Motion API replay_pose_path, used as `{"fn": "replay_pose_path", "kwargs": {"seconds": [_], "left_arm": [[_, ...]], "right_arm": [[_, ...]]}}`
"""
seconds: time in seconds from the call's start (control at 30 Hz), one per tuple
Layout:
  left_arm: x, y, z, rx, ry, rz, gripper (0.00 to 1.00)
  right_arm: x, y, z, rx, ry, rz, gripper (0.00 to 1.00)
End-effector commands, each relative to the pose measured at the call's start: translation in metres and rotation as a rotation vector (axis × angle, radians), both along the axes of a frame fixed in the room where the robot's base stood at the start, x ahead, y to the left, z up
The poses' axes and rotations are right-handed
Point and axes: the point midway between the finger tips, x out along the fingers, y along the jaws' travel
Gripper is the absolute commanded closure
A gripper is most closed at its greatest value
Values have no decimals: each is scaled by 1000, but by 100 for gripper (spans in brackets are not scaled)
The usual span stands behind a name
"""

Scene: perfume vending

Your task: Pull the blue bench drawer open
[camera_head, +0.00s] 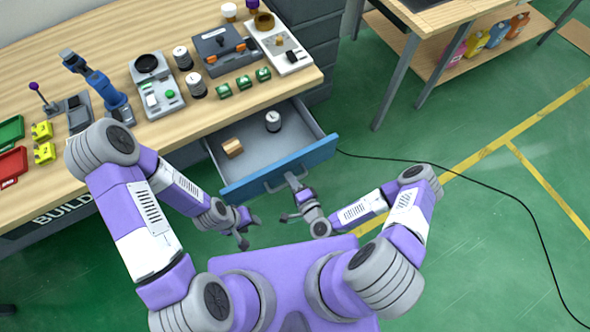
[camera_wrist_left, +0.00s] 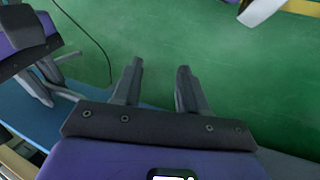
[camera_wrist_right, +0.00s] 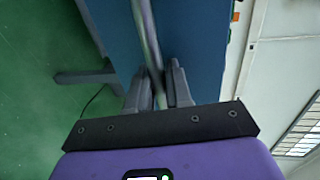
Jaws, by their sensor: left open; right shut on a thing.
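The blue-fronted bench drawer (camera_head: 318,153) stands pulled out from under the wooden bench, its grey inside showing. It holds a dark cylinder with a light top (camera_head: 273,121) and a brown block (camera_head: 232,148). My right gripper (camera_head: 294,182) is shut on the drawer's bar handle (camera_wrist_right: 147,35); in the right wrist view its fingers lie on both sides of the bar, close to the blue front (camera_wrist_right: 200,40). My left gripper (camera_head: 250,232) is open and empty, left of the right one and apart from the drawer. The left wrist view shows floor between its fingers (camera_wrist_left: 158,85).
The bench top (camera_head: 190,130) carries a blue device (camera_head: 100,88), a grey press-like unit (camera_head: 157,85), several green blocks, red and green trays and yellow pieces. A second table (camera_head: 440,20) stands at the right. A black cable (camera_head: 440,165) crosses the green floor.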

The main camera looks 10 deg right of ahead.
Motion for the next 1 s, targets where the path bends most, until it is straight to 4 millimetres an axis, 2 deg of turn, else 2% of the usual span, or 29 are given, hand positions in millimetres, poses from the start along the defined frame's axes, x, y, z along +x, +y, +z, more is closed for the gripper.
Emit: {"fn": "replay_pose_path", "kwargs": {"seconds": [0.2, 0.53, 0.57, 0.67, 1.0], "left_arm": [[0, 0, 0, 0, 0, 0, 57], [0, 0, 0, 0, 0, 0, 57], [0, 0, 0, 0, 0, 0, 57], [0, 0, 0, 0, 0, 0, 57], [0, 0, 1, 0, 0, 0, 57]], "right_arm": [[-8, 3, 0, 1, -1, 17, 100], [-9, 3, 0, 1, -1, 17, 100], [-9, 3, 0, 1, -1, 17, 79], [-9, 3, 0, 0, 0, 17, 64], [-9, 3, 1, 0, 0, 17, 64]]}}
